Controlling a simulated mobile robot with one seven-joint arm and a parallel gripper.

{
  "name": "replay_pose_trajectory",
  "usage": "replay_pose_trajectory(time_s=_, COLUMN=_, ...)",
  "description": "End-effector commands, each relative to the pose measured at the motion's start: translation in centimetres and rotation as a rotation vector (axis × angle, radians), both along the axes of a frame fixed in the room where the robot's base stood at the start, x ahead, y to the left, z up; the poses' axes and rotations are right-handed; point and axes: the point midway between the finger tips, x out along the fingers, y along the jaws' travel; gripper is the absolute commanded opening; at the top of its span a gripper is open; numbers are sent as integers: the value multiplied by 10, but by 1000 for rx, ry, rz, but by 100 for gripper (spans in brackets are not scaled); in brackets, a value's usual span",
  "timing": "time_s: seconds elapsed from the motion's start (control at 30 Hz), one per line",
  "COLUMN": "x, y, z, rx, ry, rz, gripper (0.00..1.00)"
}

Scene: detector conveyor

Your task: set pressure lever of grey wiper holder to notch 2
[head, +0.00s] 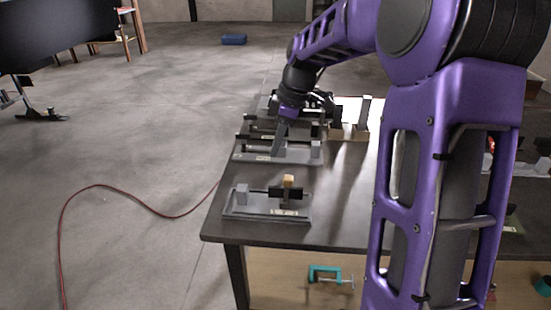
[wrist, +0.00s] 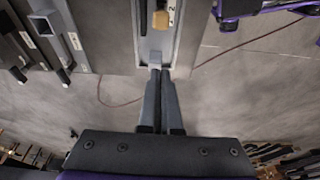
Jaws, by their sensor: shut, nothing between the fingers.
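A grey wiper holder (head: 265,207) lies on the near end of the dark table, with a tan lever knob (head: 289,181) standing on its right part and an upright light grey block (head: 242,194) at its left. In the wrist view a grey holder with a tan knob (wrist: 160,20) is at top centre, and a label with a "2" is beside the knob. My gripper (wrist: 157,72) is shut and empty, its tips appearing below the knob, apart from it. In the head view my gripper (head: 279,143) is over the row of holders; its height is unclear.
Another grey holder (head: 245,155) and more dark ones lie farther back on the table (head: 340,190). Wooden blocks (head: 347,133) stand behind, to the right. A teal clamp (head: 326,273) is on the lower shelf. A red cable (head: 120,190) crosses the floor.

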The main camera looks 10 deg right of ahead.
Motion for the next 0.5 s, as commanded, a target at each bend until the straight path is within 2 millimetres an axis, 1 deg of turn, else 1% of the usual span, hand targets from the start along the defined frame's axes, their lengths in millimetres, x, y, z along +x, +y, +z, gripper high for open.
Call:
replay_pose_trajectory(time_s=0.07, x=-10, y=-16, z=-8, rx=27, ry=13, rz=-117, gripper=0)
replay_pose_trajectory(time_s=0.17, x=-30, y=-44, z=-18, rx=107, ry=36, rz=-384, gripper=0)
replay_pose_trajectory(time_s=0.2, x=-39, y=-56, z=-21, rx=151, ry=41, rz=-513, gripper=0)
replay_pose_trajectory(time_s=0.27, x=-52, y=-75, z=-24, rx=224, ry=46, rz=-704, gripper=0)
replay_pose_trajectory(time_s=0.3, x=-60, y=-87, z=-25, rx=276, ry=47, rz=-827, gripper=0)
replay_pose_trajectory(time_s=0.4, x=-77, y=-112, z=-24, rx=399, ry=44, rz=-1083, gripper=0)
replay_pose_trajectory(time_s=0.5, x=-88, y=-129, z=-23, rx=492, ry=42, rz=-1249, gripper=0)
